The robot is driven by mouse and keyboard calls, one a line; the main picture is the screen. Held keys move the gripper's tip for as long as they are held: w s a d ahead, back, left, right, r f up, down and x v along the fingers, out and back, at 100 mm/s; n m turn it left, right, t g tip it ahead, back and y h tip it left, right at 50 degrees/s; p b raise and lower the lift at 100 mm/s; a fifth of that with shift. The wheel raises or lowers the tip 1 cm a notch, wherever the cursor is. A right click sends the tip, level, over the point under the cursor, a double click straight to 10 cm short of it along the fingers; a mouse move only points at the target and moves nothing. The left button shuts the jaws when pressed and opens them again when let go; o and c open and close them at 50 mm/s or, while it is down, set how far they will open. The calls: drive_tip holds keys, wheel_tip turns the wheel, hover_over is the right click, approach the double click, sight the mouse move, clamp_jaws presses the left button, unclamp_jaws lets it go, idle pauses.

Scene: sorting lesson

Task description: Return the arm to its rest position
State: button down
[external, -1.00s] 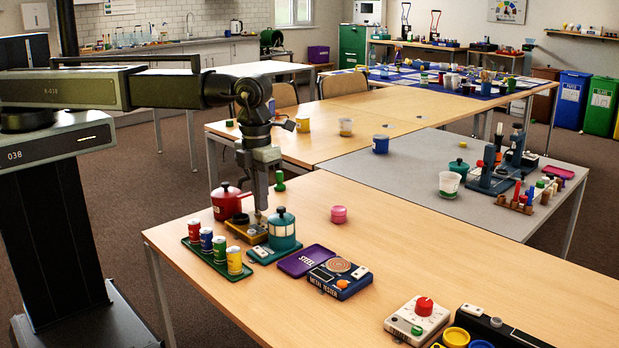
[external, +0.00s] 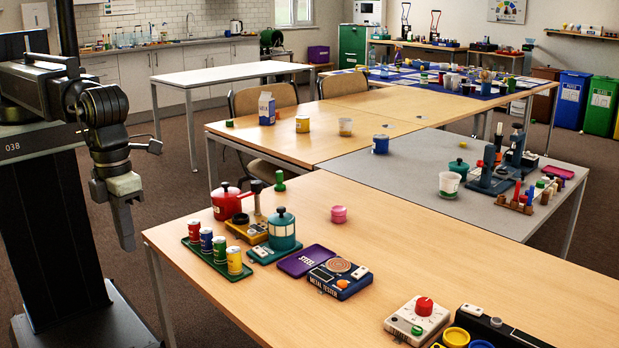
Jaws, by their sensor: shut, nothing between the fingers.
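My gripper (external: 124,226) hangs pointing down to the left of the near wooden table (external: 420,250), clear of its edge and over the floor. Its fingers are together with nothing held. My arm (external: 100,115) is drawn back close to my column, folded at the left of the picture.
On the near table's left end stand several coloured cans (external: 220,249), a red pot (external: 226,202), a yellow device (external: 247,229) and a teal pot (external: 282,229). A metal tester (external: 340,279) lies beside a purple tray (external: 306,260). Floor (external: 170,205) around my gripper is clear.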

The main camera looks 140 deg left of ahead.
drive_tip(key=s+d+n, duration=0.5)
drive_tip(key=s+n, duration=0.2)
drive_tip(key=n, duration=1)
wheel_tip(320, 180, down, 54)
drive_tip(key=b, duration=5.4)
drive_tip(key=shift+s, duration=0.1)
